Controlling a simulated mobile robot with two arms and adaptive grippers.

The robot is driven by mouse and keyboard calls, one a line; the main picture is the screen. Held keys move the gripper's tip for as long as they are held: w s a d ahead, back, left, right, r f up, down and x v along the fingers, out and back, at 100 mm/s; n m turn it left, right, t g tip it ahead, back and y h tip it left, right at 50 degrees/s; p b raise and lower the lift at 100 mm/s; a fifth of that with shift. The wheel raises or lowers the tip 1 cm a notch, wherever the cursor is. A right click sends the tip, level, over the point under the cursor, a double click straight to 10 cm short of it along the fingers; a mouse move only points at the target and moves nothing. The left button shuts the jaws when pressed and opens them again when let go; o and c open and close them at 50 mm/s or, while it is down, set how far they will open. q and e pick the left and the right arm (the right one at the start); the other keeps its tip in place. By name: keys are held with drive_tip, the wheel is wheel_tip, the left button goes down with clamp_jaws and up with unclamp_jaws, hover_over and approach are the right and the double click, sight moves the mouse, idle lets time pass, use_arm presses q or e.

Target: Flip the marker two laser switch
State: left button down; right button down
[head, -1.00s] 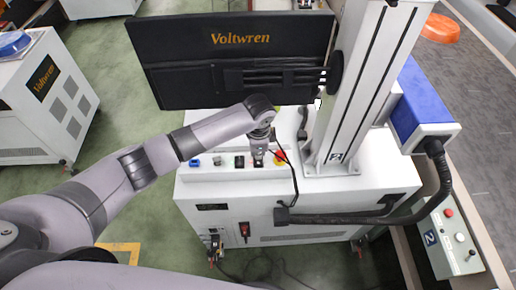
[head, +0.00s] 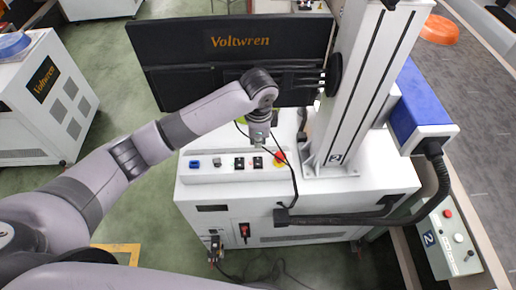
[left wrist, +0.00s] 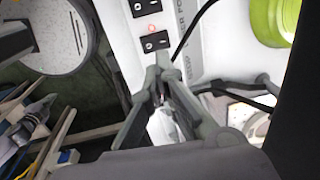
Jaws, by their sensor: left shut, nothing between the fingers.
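Marker two is the white cabinet (head: 330,200) with a column labelled 2. Its control panel carries two black rocker switches, the left one (head: 239,163) and the right one (head: 258,162). I cannot read which is labelled laser. In the left wrist view the nearer rocker switch (left wrist: 152,42) has a small red light (left wrist: 152,28) beside it, and another rocker (left wrist: 145,6) lies at the top edge. My left gripper (head: 260,141) is shut and empty, raised just above and behind the right rocker. Its closed fingertips (left wrist: 160,76) appear close below the nearer rocker. My right gripper is out of view.
A red emergency stop (head: 279,158) on yellow sits right of the switches, with a black cable crossing beside it. A blue button (head: 195,163) and a grey knob (head: 217,162) are to the left. A black monitor (head: 230,60) stands behind; the white column (head: 365,80) rises right.

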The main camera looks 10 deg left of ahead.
use_arm(q)
drive_tip(key=shift+s+r, duration=0.15)
drive_tip(key=shift+r, duration=1.25)
